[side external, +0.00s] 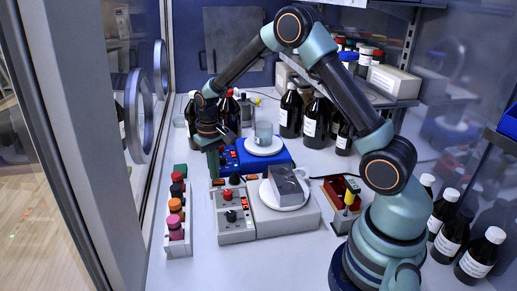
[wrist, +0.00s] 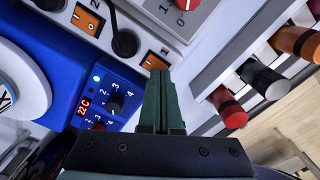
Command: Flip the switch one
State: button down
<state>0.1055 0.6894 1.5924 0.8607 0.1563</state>
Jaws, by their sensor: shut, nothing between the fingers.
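My gripper (side external: 212,163) points down with its green fingers shut and empty, over the near left corner of the blue device. In the wrist view the fingers (wrist: 160,80) end beside an orange marked plate (wrist: 154,61) on a white panel. A second orange plate (wrist: 86,19) lies further left on that panel. A black round-ended lever (wrist: 124,43) stands between the two plates. The fingers hide part of the panel edge, and I cannot tell whether they touch it. Which lever position is on or off is unclear.
The white control box (side external: 235,224) has red and black knobs. A rack of coloured caps (side external: 177,222) stands to its left. A blue hotplate (side external: 262,158) carries a beaker (side external: 264,133). A scale (side external: 285,219) holds a metal block. Dark bottles (side external: 313,120) stand behind.

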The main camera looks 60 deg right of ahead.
jog(key=shift+f, duration=0.55)
dwell(0.4)
jog(key=shift+r, duration=3.55)
jog(key=s+a+r+n+t, duration=0.1)
jog(key=s+a+r+t, duration=0.2)
jog(key=s+r, duration=0.6)
jog(key=s+a+r+n+t, duration=0.2)
jog(key=s+r, duration=0.2)
jog(key=s, duration=0.5)
jog(key=shift+r+t, duration=0.25)
jog(key=shift+t, duration=0.05)
